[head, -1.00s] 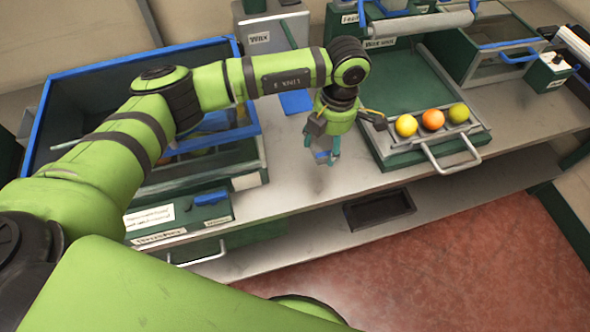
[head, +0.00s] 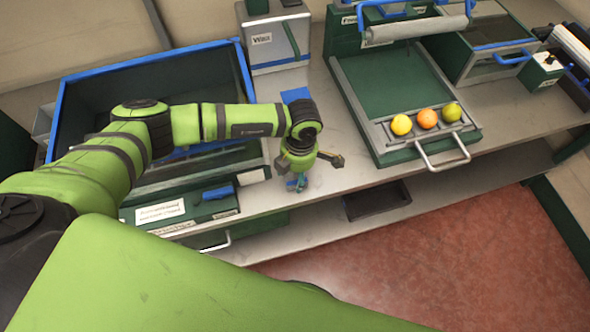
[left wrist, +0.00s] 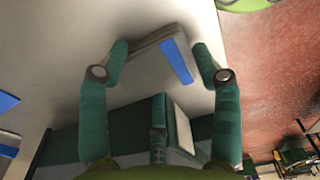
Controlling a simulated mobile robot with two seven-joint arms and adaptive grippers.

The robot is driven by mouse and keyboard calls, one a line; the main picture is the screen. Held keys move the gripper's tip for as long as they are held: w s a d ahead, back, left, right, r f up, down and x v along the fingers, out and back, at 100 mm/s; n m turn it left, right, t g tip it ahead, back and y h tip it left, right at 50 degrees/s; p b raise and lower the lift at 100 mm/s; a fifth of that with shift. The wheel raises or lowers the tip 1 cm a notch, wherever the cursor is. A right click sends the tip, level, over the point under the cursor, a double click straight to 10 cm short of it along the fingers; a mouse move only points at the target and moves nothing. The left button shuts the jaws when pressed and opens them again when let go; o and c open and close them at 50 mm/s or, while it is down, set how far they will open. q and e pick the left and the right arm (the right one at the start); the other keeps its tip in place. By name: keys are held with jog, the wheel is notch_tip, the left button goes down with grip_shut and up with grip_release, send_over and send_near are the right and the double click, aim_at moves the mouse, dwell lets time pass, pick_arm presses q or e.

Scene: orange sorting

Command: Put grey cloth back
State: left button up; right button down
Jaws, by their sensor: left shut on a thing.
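The grey cloth (left wrist: 152,62) shows in the left wrist view as a folded grey piece with a blue patch. My left gripper (left wrist: 157,62) is shut on it, with one teal finger at each side. In the head view the left gripper (head: 297,184) is over the front part of the grey counter (head: 345,150), between the blue-rimmed bin and the green tray. The cloth is mostly hidden by the gripper there, and I cannot tell whether it touches the counter. My right gripper is not in view.
A green tray (head: 395,78) with a yellow, an orange and a yellow-green fruit stands to the right. A blue-rimmed bin (head: 55,100) and a green box with a blue handle (head: 217,192) are left. A blue piece (head: 296,95) lies behind the gripper, before a grey box (head: 275,43).

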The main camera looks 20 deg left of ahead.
pick_arm(q)
jog(key=shift+f, duration=0.2)
jog(key=o, duration=1.1)
jog(key=shift+r, duration=0.1)
jog(key=shift+r, duration=0.25)
jog(key=shift+w+r, duration=0.15)
jog(key=shift+r, duration=0.25)
notch_tip(320, 180, up, 11)
jog(key=b, duration=0.3)
jog(key=shift+d, duration=0.4)
jog(key=shift+f, duration=0.1)
